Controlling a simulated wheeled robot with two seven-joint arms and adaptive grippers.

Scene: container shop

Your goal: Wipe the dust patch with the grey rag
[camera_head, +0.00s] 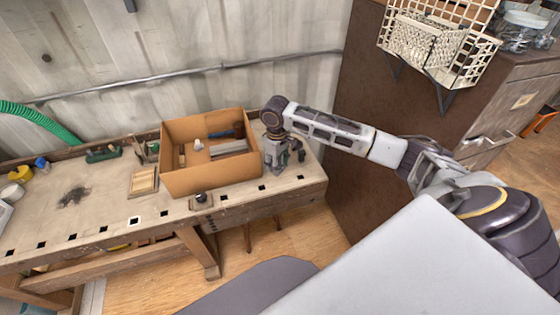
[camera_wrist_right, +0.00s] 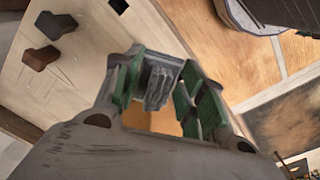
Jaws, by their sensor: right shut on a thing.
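The dust patch (camera_head: 75,196) is a dark, ragged smudge on the left part of the workbench top (camera_head: 110,215). My right gripper (camera_head: 288,158) is at the bench's right end, just right of the cardboard box and far from the patch. In the right wrist view my right gripper (camera_wrist_right: 160,92) is shut on a crumpled grey cloth, the grey rag (camera_wrist_right: 157,86), between its green-padded fingers. Whether the rag touches the bench I cannot tell. My left gripper is not in view.
An open cardboard box (camera_head: 210,184) with tools in it stands between my right gripper and the dust patch. A wooden tray (camera_head: 143,181) lies right of the patch. Yellow and blue items stand at the back left. A brown cabinet (camera_head: 370,110) is at right.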

